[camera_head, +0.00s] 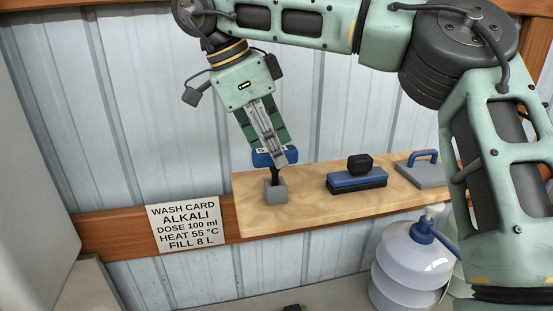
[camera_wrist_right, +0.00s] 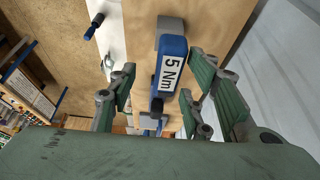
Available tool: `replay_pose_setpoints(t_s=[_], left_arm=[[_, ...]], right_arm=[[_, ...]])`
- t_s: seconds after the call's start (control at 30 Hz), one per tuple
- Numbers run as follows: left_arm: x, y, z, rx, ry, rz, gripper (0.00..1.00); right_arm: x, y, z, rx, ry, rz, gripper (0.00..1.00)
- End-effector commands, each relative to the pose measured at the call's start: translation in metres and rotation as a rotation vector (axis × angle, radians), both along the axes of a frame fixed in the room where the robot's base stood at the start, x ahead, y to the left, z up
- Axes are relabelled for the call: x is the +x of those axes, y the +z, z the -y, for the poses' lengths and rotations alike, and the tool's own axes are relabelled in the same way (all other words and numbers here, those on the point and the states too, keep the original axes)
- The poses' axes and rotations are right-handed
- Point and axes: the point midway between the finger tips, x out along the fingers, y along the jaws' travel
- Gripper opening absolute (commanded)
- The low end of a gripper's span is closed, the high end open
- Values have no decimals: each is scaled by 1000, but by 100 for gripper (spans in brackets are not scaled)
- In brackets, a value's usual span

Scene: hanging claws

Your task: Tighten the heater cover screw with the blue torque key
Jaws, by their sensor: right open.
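The blue torque key (camera_head: 275,158) stands upright with its dark shaft in a small grey block (camera_head: 275,191) on the wooden shelf. In the right wrist view the key (camera_wrist_right: 171,68) shows a white "5 Nm" label. My right gripper (camera_head: 268,146) is at the key's blue head from above. In the right wrist view its open fingers (camera_wrist_right: 165,72) stand on either side of the key, with a gap visible on both sides. No heater cover or screw can be made out in these views. My left gripper is not in view.
On the shelf (camera_head: 305,215) to the right are a blue-and-black block with a black knob (camera_head: 357,178) and a grey plate with a blue handle (camera_head: 423,165). A clear jug with a blue cap (camera_head: 411,270) stands below. A wash card (camera_head: 186,224) hangs left of the shelf.

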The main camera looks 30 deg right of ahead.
Motion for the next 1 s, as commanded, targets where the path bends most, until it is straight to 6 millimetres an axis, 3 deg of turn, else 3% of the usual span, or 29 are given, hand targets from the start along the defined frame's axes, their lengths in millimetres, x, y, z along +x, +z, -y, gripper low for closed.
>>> replay_pose_setpoints(t_s=[0.2,0.47,1.0], left_arm=[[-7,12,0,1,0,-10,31],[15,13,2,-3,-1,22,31],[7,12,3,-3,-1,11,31]], right_arm=[[-2,-22,10,-2,0,-1,45],[-2,-26,11,0,-1,2,45],[-2,-26,10,0,-2,1,0]])
